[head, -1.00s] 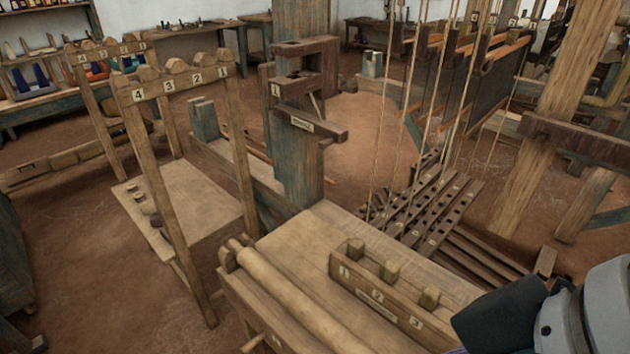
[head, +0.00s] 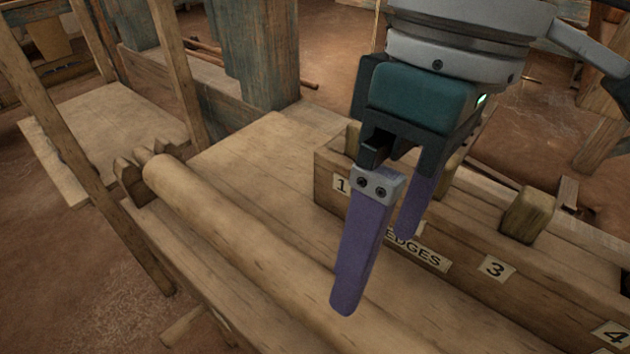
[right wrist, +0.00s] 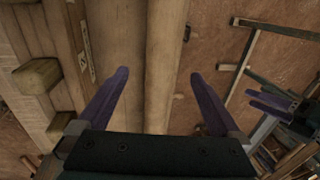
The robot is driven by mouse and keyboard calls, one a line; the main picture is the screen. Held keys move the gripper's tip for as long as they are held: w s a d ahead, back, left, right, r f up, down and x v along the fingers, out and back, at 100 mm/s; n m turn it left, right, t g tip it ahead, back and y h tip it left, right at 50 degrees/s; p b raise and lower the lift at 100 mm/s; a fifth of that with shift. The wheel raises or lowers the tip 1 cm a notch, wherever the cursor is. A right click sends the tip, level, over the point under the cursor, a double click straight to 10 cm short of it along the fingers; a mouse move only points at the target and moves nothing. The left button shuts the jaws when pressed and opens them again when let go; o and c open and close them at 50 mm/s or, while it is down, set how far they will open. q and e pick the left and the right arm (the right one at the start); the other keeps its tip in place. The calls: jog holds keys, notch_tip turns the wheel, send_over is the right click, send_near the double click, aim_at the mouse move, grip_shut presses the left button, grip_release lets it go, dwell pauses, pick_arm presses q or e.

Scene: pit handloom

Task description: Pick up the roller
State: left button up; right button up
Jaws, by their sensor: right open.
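The roller (head: 250,250) is a long, smooth wooden cylinder. It lies along the left side of the wooden bench in the head view, its far end by a notched wooden holder (head: 130,182). My right gripper (head: 376,274) is open and empty, its purple fingers pointing down above the bench, close to the roller's right side. In the right wrist view the roller (right wrist: 167,50) runs lengthwise between the two spread fingertips (right wrist: 158,75), apart from both. Purple fingers at the right of that view look like my left gripper (right wrist: 270,103); its opening is unclear.
A wooden rack (head: 320,190) with numbered labels and upright blocks stands on the bench right of the roller, close behind my right gripper. A wooden post frame (head: 80,170) rises left of the bench. Brown floor (head: 60,270) lies open at the left.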

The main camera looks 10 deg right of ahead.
aim_at(364, 313)
jog(key=f, duration=0.2)
jog(key=f+b, duration=0.1)
jog(key=f, duration=0.1)
jog(key=shift+s+a, duration=0.35)
jog(key=shift+s, duration=0.05)
jog(key=f, duration=0.1)
jog(key=f+b, duration=0.1)
jog(key=f, duration=0.1)
jog(key=s+f+b, duration=0.1)
jog(key=f, duration=0.1)
jog(key=shift+a+f, duration=0.15)
jog(key=shift+a, duration=0.1)
jog(key=shift+w, duration=0.1)
jog(key=shift+c, duration=0.8)
grip_shut()
jog(key=shift+r, duration=0.2)
